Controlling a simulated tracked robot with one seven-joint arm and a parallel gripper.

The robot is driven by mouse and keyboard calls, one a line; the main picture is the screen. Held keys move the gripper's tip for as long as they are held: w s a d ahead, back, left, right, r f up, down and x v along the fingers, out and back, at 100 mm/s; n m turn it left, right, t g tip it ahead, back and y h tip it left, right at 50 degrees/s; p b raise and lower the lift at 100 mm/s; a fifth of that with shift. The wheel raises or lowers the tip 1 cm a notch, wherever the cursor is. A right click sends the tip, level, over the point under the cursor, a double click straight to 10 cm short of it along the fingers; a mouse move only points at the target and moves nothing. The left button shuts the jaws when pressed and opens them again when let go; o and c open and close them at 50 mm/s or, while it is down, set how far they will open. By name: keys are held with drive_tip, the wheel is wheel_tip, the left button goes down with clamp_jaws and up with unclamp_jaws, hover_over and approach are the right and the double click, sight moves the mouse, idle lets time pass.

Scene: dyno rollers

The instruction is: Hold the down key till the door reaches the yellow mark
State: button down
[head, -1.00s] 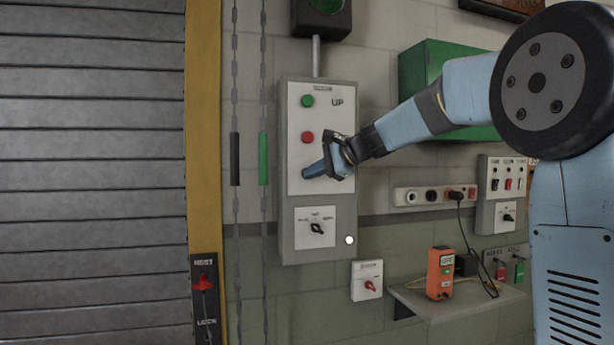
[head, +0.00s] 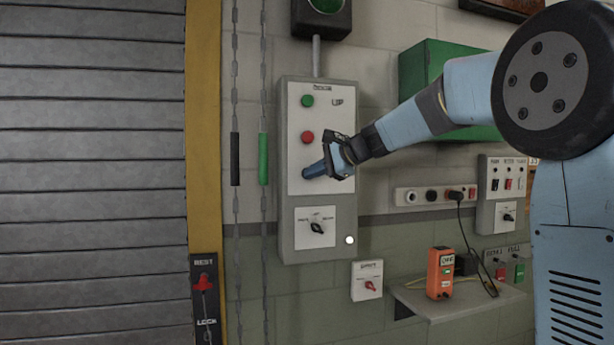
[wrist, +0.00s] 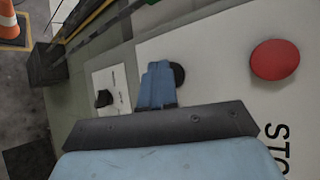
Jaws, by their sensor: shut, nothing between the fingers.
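The grey control box (head: 285,210) on the wall has a green UP button (head: 307,101), a red button (head: 308,137) and a rotary switch (head: 317,227). My gripper (head: 308,173) is shut and empty, its fingertips at the panel below the red button. In the wrist view a dark round key (wrist: 179,74) shows partly behind my blue fingertips (wrist: 158,72). They hide most of it, and I cannot tell whether it is pressed in. The red button (wrist: 275,59) is clear of them. The grey slatted door (head: 90,170) fills the left; its bottom edge and a yellow mark are not visible.
A yellow door post (head: 204,130) and hanging chains (head: 264,210) are left of the box. To the right are a socket strip (head: 420,196), a green cabinet (head: 425,75) and a shelf (head: 465,300) with an orange device (head: 440,275). A small switch (head: 367,281) sits below.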

drive_tip(key=shift+s+d, duration=0.2)
drive_tip(key=shift+s, duration=0.45)
drive_tip(key=s, duration=0.2)
drive_tip(key=s+d, duration=0.1)
drive_tip(key=s, duration=0.2)
drive_tip(key=shift+d, duration=0.2)
drive_tip(key=shift+w, duration=0.1)
drive_tip(key=s+d+f+n+h, duration=0.3)
drive_tip(key=s+d+f, duration=0.3)
drive_tip(key=s, duration=0.4)
drive_tip(key=s+d+f+n+g+h, duration=0.1)
drive_tip(key=s+d+f+n+h, duration=0.3)
drive_tip(key=s+d+f, duration=0.3)
drive_tip(key=s+d+f+n+h, duration=0.3)
drive_tip(key=s+d+f, duration=0.3)
drive_tip(key=s, duration=0.9)
wheel_tip(320, 180, down, 3)
drive_tip(key=shift+s+d+f+n+g+h, duration=0.1)
drive_tip(key=shift+s+d+n+g+h, duration=0.05)
drive_tip(key=shift+d+n+g+h, duration=0.2)
